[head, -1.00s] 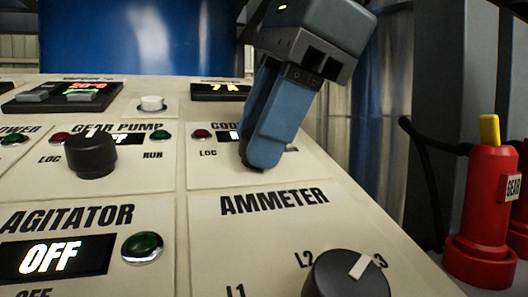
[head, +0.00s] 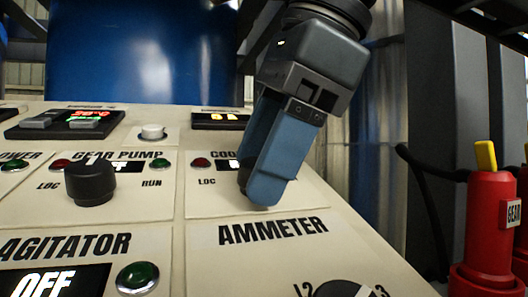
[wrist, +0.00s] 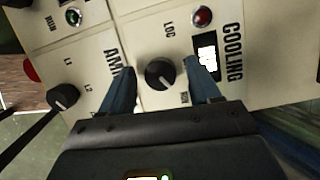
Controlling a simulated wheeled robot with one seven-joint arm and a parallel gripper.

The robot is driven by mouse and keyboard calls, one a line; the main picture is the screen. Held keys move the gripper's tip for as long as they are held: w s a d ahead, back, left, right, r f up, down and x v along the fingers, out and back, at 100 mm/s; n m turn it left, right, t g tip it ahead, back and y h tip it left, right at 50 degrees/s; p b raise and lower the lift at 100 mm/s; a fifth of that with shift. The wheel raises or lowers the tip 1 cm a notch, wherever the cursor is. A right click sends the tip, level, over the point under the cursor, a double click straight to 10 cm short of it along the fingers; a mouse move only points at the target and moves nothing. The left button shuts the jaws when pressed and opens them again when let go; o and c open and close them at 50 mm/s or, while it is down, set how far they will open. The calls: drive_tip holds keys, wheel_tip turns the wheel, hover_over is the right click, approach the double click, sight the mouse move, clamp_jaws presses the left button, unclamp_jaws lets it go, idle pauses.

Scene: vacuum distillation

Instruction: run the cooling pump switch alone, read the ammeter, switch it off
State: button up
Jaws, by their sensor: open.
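My gripper (head: 265,195) is open around the knob, and contact is unclear. In the wrist view the gripper (wrist: 160,85) has a finger on each side. The knob's pointer is on the RUN-label side, but its exact setting is unclear. A small display (head: 221,117) behind the cooling section has orange digits, apparently a zero. The ammeter selector (head: 343,290) has its white pointer near L3.
The gear pump knob (head: 90,182) stands left of my gripper. The agitator display (head: 50,284) reads OFF, with a green lamp (head: 138,277) beside it. A white button (head: 152,132) sits farther back. A red device with a yellow lever (head: 487,220) stands right of the panel.

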drive_tip(key=v, duration=0.8)
idle(0.6)
